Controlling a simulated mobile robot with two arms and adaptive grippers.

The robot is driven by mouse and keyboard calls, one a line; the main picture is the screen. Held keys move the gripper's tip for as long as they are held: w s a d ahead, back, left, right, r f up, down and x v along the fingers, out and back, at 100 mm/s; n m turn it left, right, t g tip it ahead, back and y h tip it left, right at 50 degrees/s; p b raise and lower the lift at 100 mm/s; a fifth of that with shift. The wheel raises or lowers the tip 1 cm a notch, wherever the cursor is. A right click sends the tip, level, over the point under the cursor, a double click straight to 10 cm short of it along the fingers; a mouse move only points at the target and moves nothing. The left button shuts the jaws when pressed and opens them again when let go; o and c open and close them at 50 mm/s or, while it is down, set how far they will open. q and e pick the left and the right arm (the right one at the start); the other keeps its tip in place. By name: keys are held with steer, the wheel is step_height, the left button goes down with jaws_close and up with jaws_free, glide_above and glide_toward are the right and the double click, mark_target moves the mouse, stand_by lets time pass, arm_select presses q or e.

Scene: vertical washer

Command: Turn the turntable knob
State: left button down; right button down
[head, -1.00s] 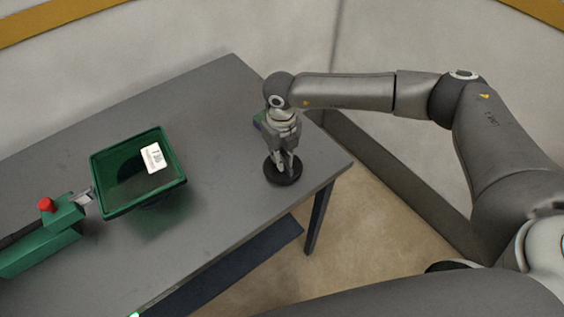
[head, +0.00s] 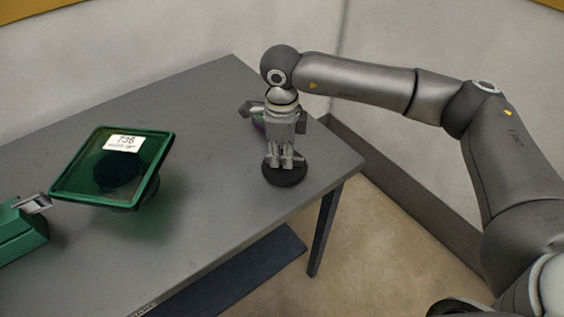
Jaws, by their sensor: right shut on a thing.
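The turntable knob appears to be the round black disc (head: 286,178) near the right end of the grey table. My right gripper (head: 285,160) points down from above and its fingers are shut on the upper part of this knob. The fingers hide the knob's middle. A green square frame with a dark panel (head: 88,192) and a white label (head: 123,143) stands left of the knob, raised above the table on a dark round base. My left gripper is not in view.
A green device (head: 20,232) with a metal end (head: 35,203) stands at the left edge, close to the green frame. The grey table (head: 215,215) is bare between frame and knob.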

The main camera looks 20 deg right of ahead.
mark_target(282, 157)
steer(key=shift+r+n+b, duration=0.1)
steer(key=shift+n+b, duration=0.65)
steer(key=shift+n, duration=0.05)
steer(key=c, duration=1.5)
jaws_free()
steer(key=shift+r, duration=0.1)
step_height(282, 157, up, 12)
steer(key=shift+f, duration=0.1)
